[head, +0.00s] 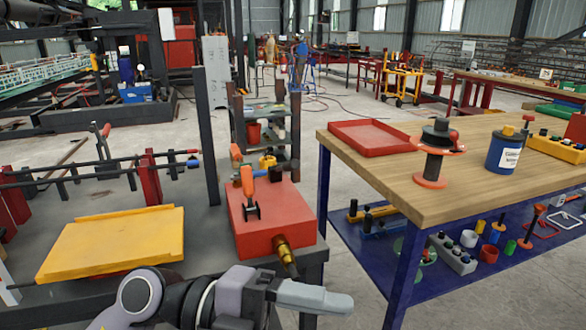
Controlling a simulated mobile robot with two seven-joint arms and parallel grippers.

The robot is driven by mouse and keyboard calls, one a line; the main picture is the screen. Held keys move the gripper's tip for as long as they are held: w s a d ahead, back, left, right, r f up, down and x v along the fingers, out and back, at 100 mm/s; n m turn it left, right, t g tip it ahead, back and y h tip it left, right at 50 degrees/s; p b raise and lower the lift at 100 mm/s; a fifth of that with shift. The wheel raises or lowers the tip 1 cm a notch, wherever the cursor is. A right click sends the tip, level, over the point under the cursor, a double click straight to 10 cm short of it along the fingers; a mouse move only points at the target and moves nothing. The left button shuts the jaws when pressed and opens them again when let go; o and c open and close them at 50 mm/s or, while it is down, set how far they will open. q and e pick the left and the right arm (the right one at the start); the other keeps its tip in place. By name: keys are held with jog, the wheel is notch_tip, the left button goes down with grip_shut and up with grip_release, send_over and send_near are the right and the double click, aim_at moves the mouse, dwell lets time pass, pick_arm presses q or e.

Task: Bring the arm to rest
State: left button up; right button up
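One of my arms crosses the bottom of the head view from the lower left, so I take it as my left arm. Its gripper (318,298) points right, just in front of the dark table's near right corner. I see its pale grey fingers from the side, so I cannot tell whether they are open or shut. No object shows in the fingers. My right gripper is not in view.
The dark table (205,213) holds a yellow tray (115,243), a red box (272,222) with an orange-handled tool (249,190), and a brass-coloured piece (285,256) near my gripper. A wooden-topped bench (375,165) stands right. Bare floor shows between them.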

pick_arm(q)
jog(key=w+a+n+t+h, duration=0.4)
jog(key=w+a+n+t, duration=0.3)
jog(key=n+t, duration=0.8)
jog(key=w+a+f+n+t+y, duration=0.3)
jog(key=a+f+n+t+y, duration=0.45)
jog(key=f+n+y, duration=0.5)
jog(key=s+a+f+n+g+y, duration=0.1)
jog(key=s+a+f+g+y, duration=0.2)
jog(key=f, duration=0.4)
jog(key=s+a+f+n+g+y, duration=0.1)
jog(key=s+a+f+n+g, duration=0.15)
jog(key=s+f, duration=0.45)
jog(key=s+a+f+n+g+y, duration=0.1)
jog(key=s+a+f+g+y, duration=0.15)
jog(key=f, duration=0.55)
notch_tip(320, 180, up, 10)
jog(key=p, duration=1.2)
jog(key=shift+s+a+p, duration=0.2)
jog(key=shift+s+p, duration=0.1)
jog(key=shift+s, duration=0.05)
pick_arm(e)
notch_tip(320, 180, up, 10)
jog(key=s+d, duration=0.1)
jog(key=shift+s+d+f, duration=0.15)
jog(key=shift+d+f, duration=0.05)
pick_arm(q)
jog(key=shift+r, duration=0.15)
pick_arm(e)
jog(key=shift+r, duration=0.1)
